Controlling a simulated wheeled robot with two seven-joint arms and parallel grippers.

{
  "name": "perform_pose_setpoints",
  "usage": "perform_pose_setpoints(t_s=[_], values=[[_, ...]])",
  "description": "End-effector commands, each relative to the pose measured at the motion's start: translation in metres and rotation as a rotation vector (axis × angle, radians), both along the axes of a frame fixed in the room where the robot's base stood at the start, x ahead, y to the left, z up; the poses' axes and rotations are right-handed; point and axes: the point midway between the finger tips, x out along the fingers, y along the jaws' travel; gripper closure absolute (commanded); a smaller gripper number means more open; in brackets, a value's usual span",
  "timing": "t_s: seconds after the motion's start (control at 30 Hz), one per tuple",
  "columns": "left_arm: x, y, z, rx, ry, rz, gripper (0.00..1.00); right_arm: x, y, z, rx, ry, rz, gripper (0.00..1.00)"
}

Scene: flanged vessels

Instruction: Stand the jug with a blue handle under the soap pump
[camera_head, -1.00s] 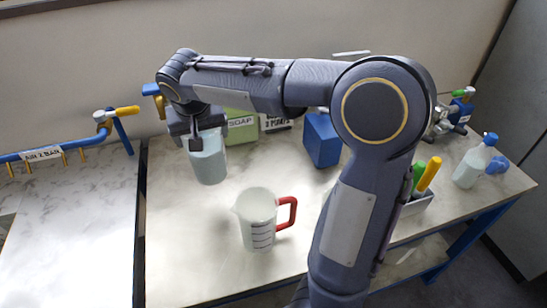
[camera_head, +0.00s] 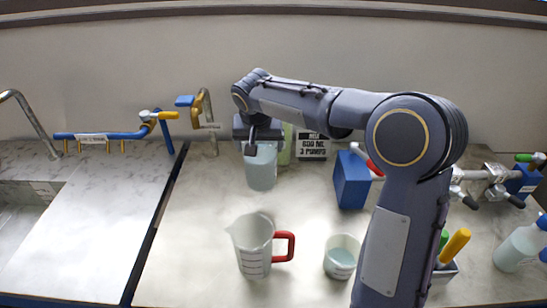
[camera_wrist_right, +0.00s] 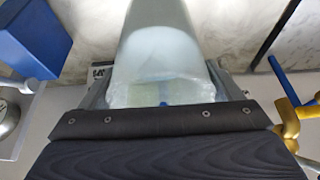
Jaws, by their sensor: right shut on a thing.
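My right gripper (camera_head: 263,147) is shut on a pale, translucent vessel (camera_head: 261,172), which hangs below it over the back of the worktop. In the right wrist view the vessel (camera_wrist_right: 165,45) fills the space in front of the jaws. A small blue patch shows between the jaws, perhaps its handle; the rest is hidden. A blue-topped, yellow-spouted fixture (camera_head: 185,101) stands to the left of the vessel, likely the soap pump; its tag is unreadable. The vessel is apart from it, to its right. My left gripper is not in view.
A red-handled measuring jug (camera_head: 252,248) and a small cup (camera_head: 341,258) stand in front. A green container (camera_head: 286,146), a sign (camera_head: 312,147) and a blue block (camera_head: 351,182) are behind and right. A blue pipe (camera_head: 110,136) runs left. Worktop left of the jug is clear.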

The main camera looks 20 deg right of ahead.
Motion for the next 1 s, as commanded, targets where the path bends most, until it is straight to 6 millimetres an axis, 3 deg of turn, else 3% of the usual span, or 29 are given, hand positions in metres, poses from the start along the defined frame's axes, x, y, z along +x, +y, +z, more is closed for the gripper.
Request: perform_pose_setpoints(t_s=[0.1,0.33,0.57,0.8,1.0], values=[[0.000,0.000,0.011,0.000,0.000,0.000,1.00,0.015,-0.021,-0.013,0.001,0.001,-0.003,0.85],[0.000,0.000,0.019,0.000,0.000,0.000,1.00,0.031,-0.042,-0.047,0.001,-0.001,-0.001,0.86],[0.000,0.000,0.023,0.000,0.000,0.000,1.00,0.038,-0.051,-0.061,0.000,-0.002,0.000,0.86],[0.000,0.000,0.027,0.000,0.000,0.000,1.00,0.040,-0.054,-0.091,-0.001,-0.003,0.001,0.86],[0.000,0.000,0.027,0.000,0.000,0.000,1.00,0.040,-0.053,-0.096,0.001,-0.005,0.001,0.86]])
